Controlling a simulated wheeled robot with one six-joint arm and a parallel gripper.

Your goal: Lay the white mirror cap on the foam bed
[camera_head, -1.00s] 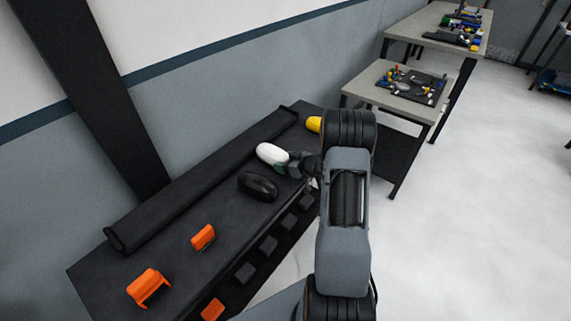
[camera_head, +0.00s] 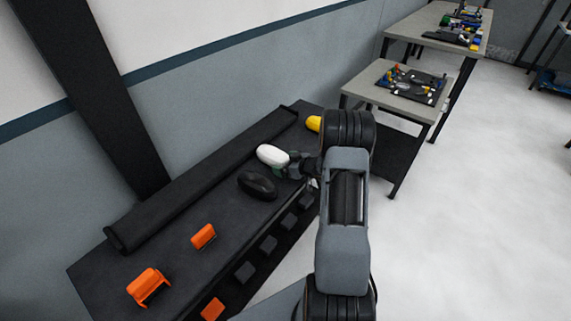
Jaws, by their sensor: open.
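The white mirror cap (camera_head: 271,155) lies on the dark bench, just left of my gripper, beside a glossy black mirror cap (camera_head: 257,186). My gripper (camera_head: 286,164) is open, its fingers spread at the right end of the white cap. Whether a finger touches the cap is too small to tell. A yellow cap (camera_head: 314,123) sits farther back, partly hidden by my arm. I cannot make out the foam bed apart from the dark bench top; part of that area is hidden by my arm and gripper.
A long black roll (camera_head: 205,180) lies along the wall side of the bench (camera_head: 180,262). Orange clamps (camera_head: 149,287) and (camera_head: 203,236) stand at the near left. Other tables (camera_head: 372,93) stand beyond.

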